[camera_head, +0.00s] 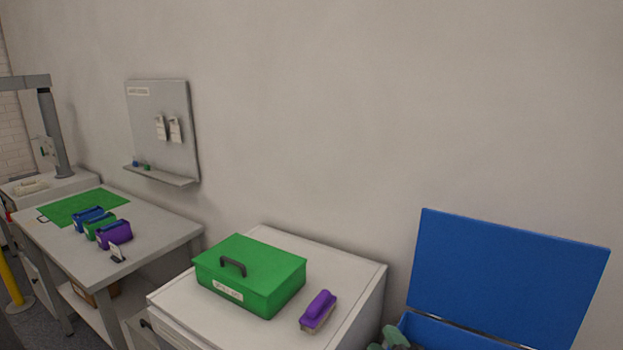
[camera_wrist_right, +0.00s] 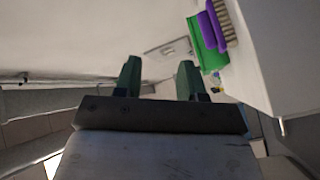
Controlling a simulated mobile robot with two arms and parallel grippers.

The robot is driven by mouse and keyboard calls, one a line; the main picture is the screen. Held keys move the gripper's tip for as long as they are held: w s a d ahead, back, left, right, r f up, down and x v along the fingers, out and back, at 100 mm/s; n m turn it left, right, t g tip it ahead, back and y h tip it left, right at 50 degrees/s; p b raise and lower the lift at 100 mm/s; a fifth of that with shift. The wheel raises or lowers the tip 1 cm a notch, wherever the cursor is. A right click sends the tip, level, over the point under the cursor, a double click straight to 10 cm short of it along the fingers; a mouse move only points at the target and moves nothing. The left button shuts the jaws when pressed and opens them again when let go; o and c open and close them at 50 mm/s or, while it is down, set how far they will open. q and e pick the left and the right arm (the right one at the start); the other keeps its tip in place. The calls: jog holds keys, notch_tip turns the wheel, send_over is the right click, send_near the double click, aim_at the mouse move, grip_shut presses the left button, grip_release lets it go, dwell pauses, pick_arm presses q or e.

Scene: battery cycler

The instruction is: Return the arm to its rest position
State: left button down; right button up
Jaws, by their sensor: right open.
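My right gripper (camera_wrist_right: 158,80) shows in the right wrist view with its two dark green fingers apart and nothing between them. In the head view only a small greenish part of my right gripper (camera_head: 392,340) shows at the bottom edge, in front of the open blue box (camera_head: 505,280). My left gripper is not in view.
A green lidded box (camera_head: 262,270) and a purple brush (camera_head: 318,310) rest on a white cabinet (camera_head: 345,265). The brush also shows in the wrist view (camera_wrist_right: 216,25). A grey table (camera_head: 160,228) at left holds a green mat (camera_head: 75,207) and small coloured bins (camera_head: 115,232).

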jog(key=s+d+f+m+g+h, duration=0.15)
jog(key=s+f+m+g, duration=0.3)
jog(key=s, duration=0.45)
jog(key=s+d+f+m+g, duration=0.3)
jog(key=s+f+g, duration=0.2)
jog(key=s, duration=0.5)
jog(key=s+d+f+m+g+h, duration=0.1)
jog(key=s+d+f+m+g, duration=0.3)
jog(key=s, duration=0.5)
notch_tip(320, 180, down, 29)
jog(key=a+g+b, duration=0.1)
jog(key=g+b, duration=0.1)
jog(key=b, duration=0.1)
jog(key=s+d+f+g+b, duration=0.1)
jog(key=s+d+f+b, duration=0.1)
jog(key=s+f, duration=1.5)
notch_tip(320, 180, down, 3)
jog(key=shift+d+f+b, duration=0.2)
jog(key=shift+d+b, duration=0.1)
jog(key=shift+b, duration=0.3)
